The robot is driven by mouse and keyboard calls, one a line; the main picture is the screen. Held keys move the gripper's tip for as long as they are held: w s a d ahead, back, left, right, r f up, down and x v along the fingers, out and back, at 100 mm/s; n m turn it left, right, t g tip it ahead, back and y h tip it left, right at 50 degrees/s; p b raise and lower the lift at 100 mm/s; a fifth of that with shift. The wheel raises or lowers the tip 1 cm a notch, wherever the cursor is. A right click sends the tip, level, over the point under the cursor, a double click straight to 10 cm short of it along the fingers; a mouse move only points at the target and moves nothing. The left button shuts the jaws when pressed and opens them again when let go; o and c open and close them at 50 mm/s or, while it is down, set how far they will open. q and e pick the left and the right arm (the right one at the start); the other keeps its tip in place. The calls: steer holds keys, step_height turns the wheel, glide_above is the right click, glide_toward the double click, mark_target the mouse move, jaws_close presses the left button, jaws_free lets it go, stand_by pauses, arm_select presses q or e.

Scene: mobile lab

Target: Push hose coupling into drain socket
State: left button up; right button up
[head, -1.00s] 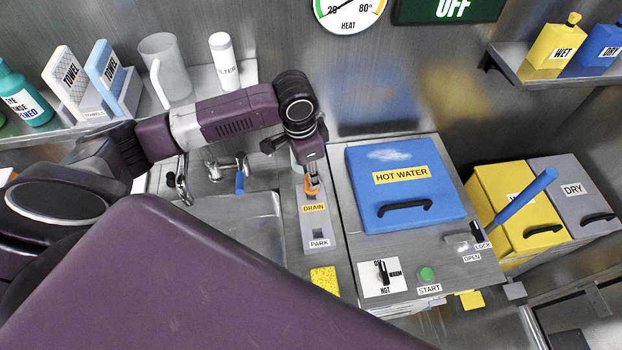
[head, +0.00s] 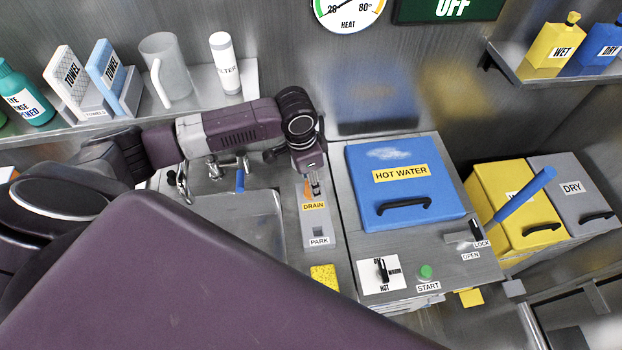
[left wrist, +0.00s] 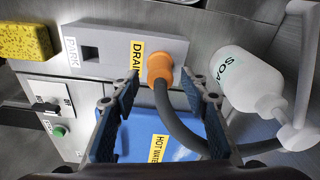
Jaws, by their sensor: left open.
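The orange hose coupling (left wrist: 160,66) sits upright at the DRAIN end of the grey socket block (left wrist: 110,67), beside the DRAIN label, and covers the drain socket. How deep it sits I cannot tell. A grey hose (left wrist: 178,125) runs from it. The PARK hole (left wrist: 91,53) is empty. My left gripper (left wrist: 148,90) is open, its blue-padded fingers apart on either side of the hose, with the coupling beyond the tips. In the head view the left gripper (head: 315,187) hangs over the block (head: 319,228) and hides most of the coupling (head: 308,187). My right gripper is out of view.
A white soap bottle (left wrist: 245,80) stands close by the coupling. A sink basin (head: 245,225) lies left of the block, the blue HOT WATER lid (head: 405,185) right of it. A yellow sponge (head: 324,277) lies in front. A tap (head: 238,165) stands behind the basin.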

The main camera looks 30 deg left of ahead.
mark_target(306, 184)
arm_select(q)
steer(key=shift+r, duration=0.1)
step_height(306, 184, up, 12)
steer(key=s+a+b, duration=0.1)
steer(key=shift+b, duration=0.3)
stand_by(0.5)
